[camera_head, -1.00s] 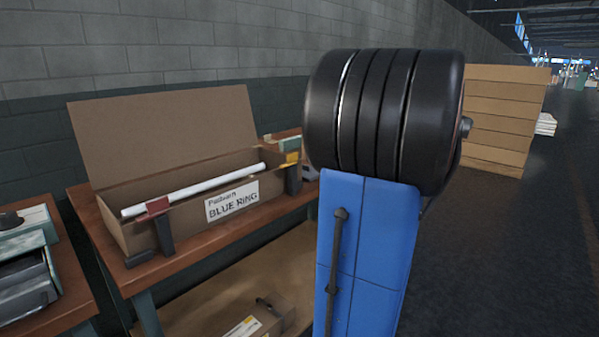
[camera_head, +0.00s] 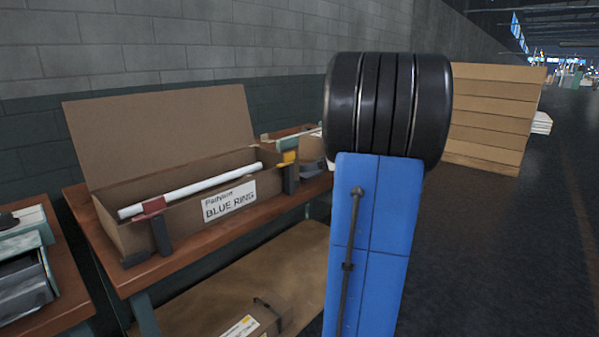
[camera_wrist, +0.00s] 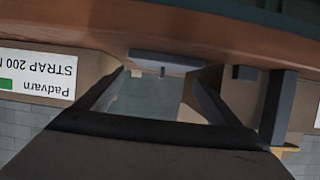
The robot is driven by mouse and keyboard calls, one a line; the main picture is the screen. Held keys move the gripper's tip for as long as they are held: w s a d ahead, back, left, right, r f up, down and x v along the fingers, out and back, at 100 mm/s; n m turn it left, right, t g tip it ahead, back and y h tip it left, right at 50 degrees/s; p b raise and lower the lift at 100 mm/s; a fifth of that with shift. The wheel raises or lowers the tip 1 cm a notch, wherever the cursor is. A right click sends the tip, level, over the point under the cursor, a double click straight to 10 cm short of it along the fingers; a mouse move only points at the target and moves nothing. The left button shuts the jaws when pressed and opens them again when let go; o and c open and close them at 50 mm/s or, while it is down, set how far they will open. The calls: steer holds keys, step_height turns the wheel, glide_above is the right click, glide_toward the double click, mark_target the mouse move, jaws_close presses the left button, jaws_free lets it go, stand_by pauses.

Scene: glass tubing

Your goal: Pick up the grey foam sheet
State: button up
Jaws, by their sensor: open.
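In the wrist view, which is upside down, my gripper (camera_wrist: 160,78) is open, with a finger on each side and nothing held. A flat dark grey slab (camera_wrist: 168,60) lies at the brown table's edge just beyond the fingertips. A paler grey surface (camera_wrist: 145,98) shows between the fingers. I cannot tell for sure which of these is the grey foam sheet. No foam sheet is clearly visible in the head view, where my own arm hides part of the table's right side.
A carton labelled STRAP 200 (camera_wrist: 35,75) stands beside my gripper in the wrist view. A dark upright post (camera_wrist: 277,108) is on the other side.

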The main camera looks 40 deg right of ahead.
steer(key=x, duration=0.5)
steer(key=shift+a, duration=0.15)
steer(key=shift+r, duration=0.1)
steer(key=shift+c, duration=0.7)
steer(key=c, duration=0.7)
